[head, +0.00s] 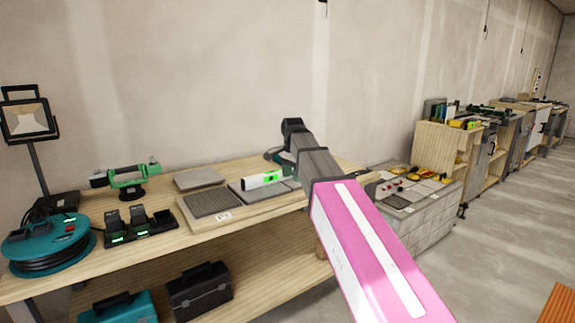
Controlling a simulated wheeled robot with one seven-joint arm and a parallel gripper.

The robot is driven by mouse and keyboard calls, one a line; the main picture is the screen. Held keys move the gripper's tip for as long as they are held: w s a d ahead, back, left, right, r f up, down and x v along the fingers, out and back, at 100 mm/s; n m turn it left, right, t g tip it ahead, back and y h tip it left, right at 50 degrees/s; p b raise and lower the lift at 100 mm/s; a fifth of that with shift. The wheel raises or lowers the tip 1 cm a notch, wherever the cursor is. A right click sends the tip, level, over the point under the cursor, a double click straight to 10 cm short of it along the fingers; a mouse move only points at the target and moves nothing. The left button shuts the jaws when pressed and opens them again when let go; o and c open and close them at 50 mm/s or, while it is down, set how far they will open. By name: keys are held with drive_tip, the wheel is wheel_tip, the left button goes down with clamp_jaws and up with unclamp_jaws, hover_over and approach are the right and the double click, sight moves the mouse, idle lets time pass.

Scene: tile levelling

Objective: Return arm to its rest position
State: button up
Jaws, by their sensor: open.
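My arm (365,255) rises from the lower right as a pink link with a white stripe. It continues into a dark grey section that ends in a black joint above the workbench. My gripper's fingers cannot be made out; the arm hides what lies behind it. On the wooden workbench (160,268), a dark ribbed tile (212,202) lies on a light board beside a grey tile. A white and green level (262,179) lies on the grey tile. Another grey tile (199,179) lies behind them.
On the left of the bench stand a green suction lifter (126,180), a charger with batteries (140,227), a teal cable reel (48,245) and a work lamp (29,119). Toolboxes (200,290) sit on the lower shelf.

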drive_tip(key=s+d+f+n, duration=0.3)
drive_tip(key=s+d+f, duration=0.2)
drive_tip(key=f, duration=0.6)
drive_tip(key=s+d+f+n, duration=0.3)
drive_tip(key=s+d+f, duration=0.3)
drive_tip(key=f, duration=0.6)
drive_tip(key=s+d+f+n, duration=0.4)
drive_tip(key=s+d+f, duration=0.2)
drive_tip(key=f, duration=0.5)
drive_tip(key=shift+s+f, duration=0.15)
drive_tip(key=shift+s, duration=0.85)
drive_tip(key=shift+d, duration=0.1)
